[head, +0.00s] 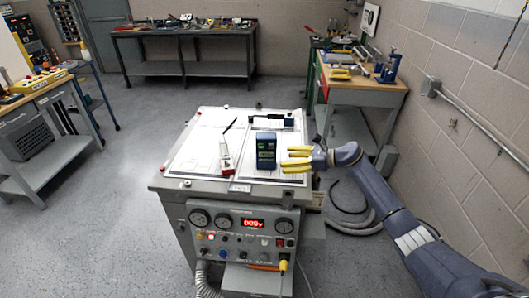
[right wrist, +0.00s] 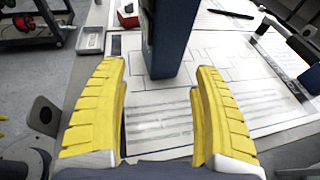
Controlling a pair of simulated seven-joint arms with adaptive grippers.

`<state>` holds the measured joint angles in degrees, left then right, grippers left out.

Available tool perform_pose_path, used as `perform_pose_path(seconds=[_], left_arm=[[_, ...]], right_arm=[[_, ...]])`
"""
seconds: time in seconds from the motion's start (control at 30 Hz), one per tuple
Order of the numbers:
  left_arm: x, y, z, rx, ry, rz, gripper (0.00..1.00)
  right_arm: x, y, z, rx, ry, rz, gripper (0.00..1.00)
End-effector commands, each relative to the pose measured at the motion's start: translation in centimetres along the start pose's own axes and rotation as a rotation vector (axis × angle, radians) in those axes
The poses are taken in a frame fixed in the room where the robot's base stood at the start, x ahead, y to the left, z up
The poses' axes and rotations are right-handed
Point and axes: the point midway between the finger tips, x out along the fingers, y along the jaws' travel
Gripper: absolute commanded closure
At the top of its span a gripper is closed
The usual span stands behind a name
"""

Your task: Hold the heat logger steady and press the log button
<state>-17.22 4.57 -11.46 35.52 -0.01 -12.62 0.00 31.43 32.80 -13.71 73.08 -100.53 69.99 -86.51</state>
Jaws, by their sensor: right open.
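The heat logger looks to be the dark blue upright box (head: 266,150) with a small display, standing on the papers on top of the test bench (head: 170,184). In the right wrist view the blue box (right wrist: 166,42) stands just ahead of the fingers, in line with the gap between them. My right gripper (head: 285,160) is open, just to the right of the box, with its yellow fingers pointing at it. Its fingers also show in the right wrist view (right wrist: 161,70), with nothing between them. The log button cannot be made out. My left gripper is not in view.
A red and white stand with a dark slanted rod (head: 225,158) is left of the box. A white and black device (head: 273,120) lies behind it. The bench front has gauges and a red display (head: 253,223). In the wrist view, a small metal tray (right wrist: 90,41) is at left.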

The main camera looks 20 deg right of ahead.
Motion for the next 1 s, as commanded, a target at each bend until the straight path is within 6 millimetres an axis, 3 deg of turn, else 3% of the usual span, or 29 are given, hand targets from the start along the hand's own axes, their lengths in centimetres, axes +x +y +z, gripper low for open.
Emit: perform_pose_path(seconds=[0.5, 1.0], left_arm=[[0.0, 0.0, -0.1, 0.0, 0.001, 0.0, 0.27], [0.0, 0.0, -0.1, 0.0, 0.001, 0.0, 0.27]], right_arm=[[6.1, 0.0, 0.1, 0.003, 0.0, 0.001, 0.33], [8.2, 0.0, 0.0, 0.003, -0.001, 0.0, 0.33]])
